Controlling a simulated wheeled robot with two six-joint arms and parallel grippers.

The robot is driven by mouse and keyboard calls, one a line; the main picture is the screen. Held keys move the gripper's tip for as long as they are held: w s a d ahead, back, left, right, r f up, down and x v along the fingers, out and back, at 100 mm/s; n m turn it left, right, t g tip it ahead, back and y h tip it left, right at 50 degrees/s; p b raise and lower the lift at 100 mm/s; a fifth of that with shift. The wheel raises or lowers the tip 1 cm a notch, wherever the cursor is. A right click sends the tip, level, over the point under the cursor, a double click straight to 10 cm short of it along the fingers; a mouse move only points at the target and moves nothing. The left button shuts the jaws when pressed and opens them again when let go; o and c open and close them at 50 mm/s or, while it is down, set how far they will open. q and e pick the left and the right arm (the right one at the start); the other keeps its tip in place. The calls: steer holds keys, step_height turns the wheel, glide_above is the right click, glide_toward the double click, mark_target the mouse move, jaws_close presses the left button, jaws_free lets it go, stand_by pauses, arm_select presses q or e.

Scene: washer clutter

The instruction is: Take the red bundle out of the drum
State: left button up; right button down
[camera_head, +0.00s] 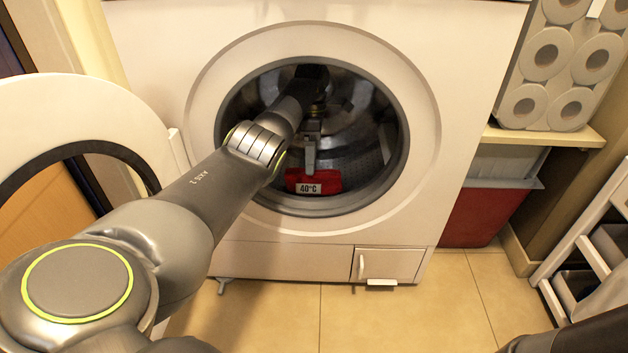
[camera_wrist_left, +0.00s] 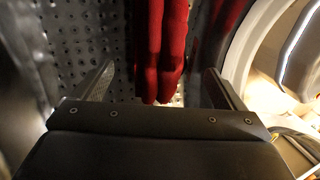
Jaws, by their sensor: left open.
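The red bundle (camera_head: 328,177) lies low in the drum (camera_head: 355,113), just inside the front opening, with a white "40°C" tag facing out. My left arm reaches through the round opening, and my left gripper (camera_head: 311,155) is inside the drum, just above the bundle. In the left wrist view the red bundle (camera_wrist_left: 172,45) hangs into the space between the two spread fingers of the left gripper (camera_wrist_left: 160,85). The fingers stand apart with a gap on each side of the cloth. My right gripper is not in view.
The washer door (camera_head: 80,105) stands open at the left. A shelf (camera_head: 545,135) with paper rolls (camera_head: 546,55), a red bin (camera_head: 485,215) and a white rack (camera_head: 590,250) stand at the right. The tiled floor (camera_head: 420,315) in front is mostly clear.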

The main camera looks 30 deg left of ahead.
mark_target(314, 183)
arm_select(q)
steer(key=x, duration=0.2)
steer(key=d+x, duration=0.1)
steer(key=x, duration=0.2)
steer(key=shift+p, duration=0.35)
steer(key=shift+r, duration=0.1)
steer(key=c, duration=1.1)
steer(key=shift+r, duration=0.1)
